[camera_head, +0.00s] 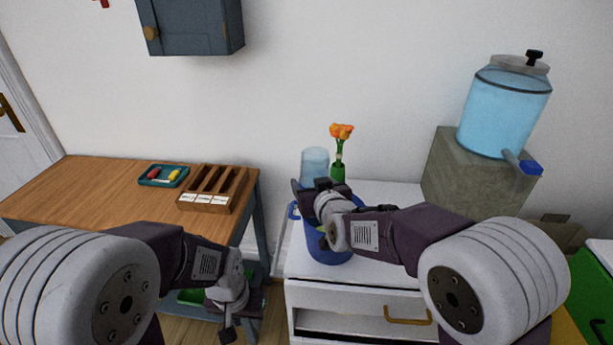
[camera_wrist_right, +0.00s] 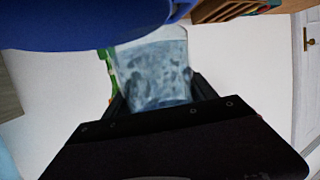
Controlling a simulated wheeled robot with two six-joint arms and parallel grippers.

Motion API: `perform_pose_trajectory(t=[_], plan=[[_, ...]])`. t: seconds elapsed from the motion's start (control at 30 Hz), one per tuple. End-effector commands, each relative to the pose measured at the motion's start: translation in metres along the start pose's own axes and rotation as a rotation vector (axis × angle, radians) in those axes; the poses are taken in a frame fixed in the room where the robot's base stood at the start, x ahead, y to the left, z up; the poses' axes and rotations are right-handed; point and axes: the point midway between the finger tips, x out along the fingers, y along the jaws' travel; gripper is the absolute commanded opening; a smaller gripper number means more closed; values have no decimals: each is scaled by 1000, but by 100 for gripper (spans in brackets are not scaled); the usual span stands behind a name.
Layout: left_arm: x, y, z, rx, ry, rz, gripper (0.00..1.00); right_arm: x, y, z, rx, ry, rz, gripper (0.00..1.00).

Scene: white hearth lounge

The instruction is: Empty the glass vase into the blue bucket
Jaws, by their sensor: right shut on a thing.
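The pale, clear glass vase (camera_head: 315,163) shows above and behind the blue bucket (camera_head: 326,249) in the head view. My right gripper (camera_head: 309,188) is shut on the vase, which fills the space between its fingers in the right wrist view (camera_wrist_right: 155,72). I cannot tell which way the vase's mouth faces or what is inside it. The bucket stands on the white cabinet, partly hidden by my right arm; its blue side spans the top of the wrist view (camera_wrist_right: 80,22). My left gripper (camera_head: 228,334) hangs low beside the wooden table, its jaws unclear.
Orange flowers in a green vase (camera_head: 338,172) stand behind my right gripper. A water dispenser (camera_head: 502,110) sits on a stone block at the right of the white cabinet (camera_head: 300,262). A wooden organiser (camera_head: 212,188) and a teal tray (camera_head: 164,175) lie on the table (camera_head: 90,190).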

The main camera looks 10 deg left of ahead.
Motion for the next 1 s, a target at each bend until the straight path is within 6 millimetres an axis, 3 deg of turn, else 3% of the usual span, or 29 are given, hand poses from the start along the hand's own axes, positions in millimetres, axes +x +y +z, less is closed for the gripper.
perform_pose_trajectory(t=[0.17,0.5,1.0], plan=[[-1,0,0,0,0,0,36,-1,0,-4,1,4,-1,0],[-34,1,-4,0,0,0,36,-12,0,-41,2,5,-1,0],[-33,1,-3,0,0,0,36,-12,0,-40,2,4,-1,0]])
